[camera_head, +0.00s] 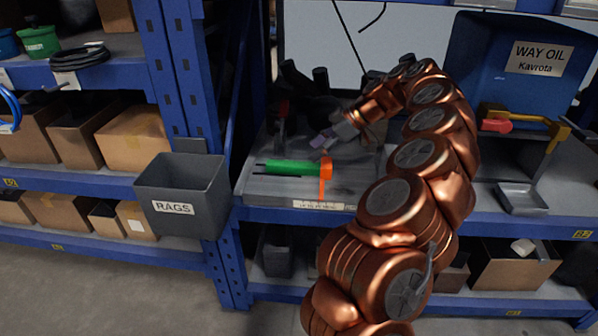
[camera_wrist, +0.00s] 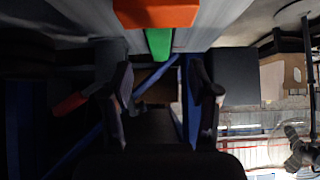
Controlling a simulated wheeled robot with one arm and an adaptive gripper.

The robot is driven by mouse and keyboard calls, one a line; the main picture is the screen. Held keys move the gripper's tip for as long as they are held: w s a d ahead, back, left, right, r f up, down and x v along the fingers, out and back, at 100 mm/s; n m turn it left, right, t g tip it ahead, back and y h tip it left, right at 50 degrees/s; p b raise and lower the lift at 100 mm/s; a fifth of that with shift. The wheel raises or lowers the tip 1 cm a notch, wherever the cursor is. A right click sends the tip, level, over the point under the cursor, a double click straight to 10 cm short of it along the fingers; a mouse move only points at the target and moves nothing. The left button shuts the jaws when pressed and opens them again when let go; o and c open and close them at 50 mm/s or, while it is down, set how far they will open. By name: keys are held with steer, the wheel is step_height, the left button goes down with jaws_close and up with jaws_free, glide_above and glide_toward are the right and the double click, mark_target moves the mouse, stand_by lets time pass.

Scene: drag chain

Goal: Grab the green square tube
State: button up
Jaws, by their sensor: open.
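A green square tube (camera_head: 292,167) lies level on the grey shelf, with an orange piece (camera_head: 326,166) at its right end. In the wrist view the tube (camera_wrist: 158,42) shows at the top centre, partly hidden behind the orange piece (camera_wrist: 156,12). My gripper (camera_head: 324,141) is above and just behind the right end of the tube, apart from it. In the wrist view its two dark fingers (camera_wrist: 165,88) are spread with nothing between them.
A grey RAGS bin (camera_head: 181,190) hangs on the blue rack post at the left. Dark objects (camera_head: 300,95) stand on the shelf behind the tube. A blue WAY OIL tank (camera_head: 520,60) and a small grey tray (camera_head: 521,198) are at the right.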

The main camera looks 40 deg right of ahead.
mark_target(294, 164)
steer(key=shift+b+x, duration=1.1)
steer(key=shift+x, duration=2.7)
steer(key=shift+r, duration=0.15)
steer(key=shift+c, duration=0.3)
jaws_close()
